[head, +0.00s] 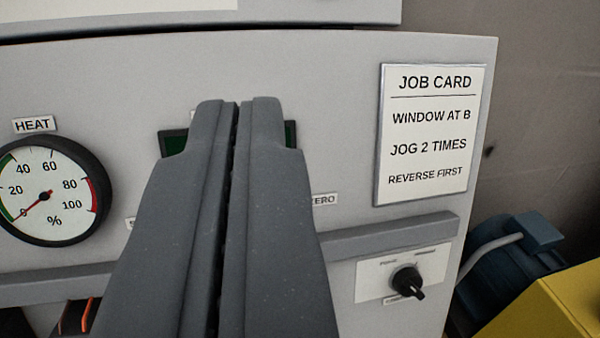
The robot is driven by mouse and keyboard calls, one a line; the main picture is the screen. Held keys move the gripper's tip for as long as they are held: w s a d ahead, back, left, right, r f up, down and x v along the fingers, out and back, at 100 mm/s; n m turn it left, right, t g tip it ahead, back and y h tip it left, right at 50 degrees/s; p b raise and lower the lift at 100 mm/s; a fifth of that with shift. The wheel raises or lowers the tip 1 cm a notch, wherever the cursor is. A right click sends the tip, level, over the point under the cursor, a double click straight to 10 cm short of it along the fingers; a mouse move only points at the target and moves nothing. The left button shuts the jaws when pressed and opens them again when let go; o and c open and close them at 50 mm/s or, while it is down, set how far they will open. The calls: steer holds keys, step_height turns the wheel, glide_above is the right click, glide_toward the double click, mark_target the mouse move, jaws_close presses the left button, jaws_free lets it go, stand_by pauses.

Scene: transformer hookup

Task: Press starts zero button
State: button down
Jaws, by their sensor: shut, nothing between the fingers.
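My gripper (238,102) is shut and empty, its two dark grey fingers side by side in front of the grey panel (340,100). A small label reading ZERO (323,200) shows just right of the fingers. No button shows; the area by the label is partly hidden behind the fingers. A dark green display (174,142) is mostly covered by the fingers, with its edges showing on both sides. Whether the fingertips touch the panel I cannot tell.
A HEAT gauge (48,190) on the left has its needle near 0. A job card (434,134) reads WINDOW AT B, JOG 2 TIMES, REVERSE FIRST. A black rotary knob (407,281) sits below a grey ledge (390,236). A blue motor-like body (505,270) and a yellow block (550,310) stand lower right.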

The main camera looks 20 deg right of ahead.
steer(key=d+f+n+t+h+p, duration=0.3)
steer(key=f+t+p, duration=0.1)
steer(key=f, duration=0.7)
steer(key=shift+s+d+p, duration=0.35)
steer(key=shift+s+p, duration=0.1)
steer(key=shift+p, duration=0.3)
steer(key=shift+r, duration=0.1)
steer(key=shift+w, duration=0.1)
steer(key=w+f, duration=0.1)
steer(key=w, duration=0.1)
steer(key=w+f+p, duration=0.1)
steer(key=w, duration=0.4)
steer(key=shift+f+p, duration=0.4)
steer(key=shift+w+f, duration=0.15)
steer(key=shift+w, duration=0.4)
stand_by(0.5)
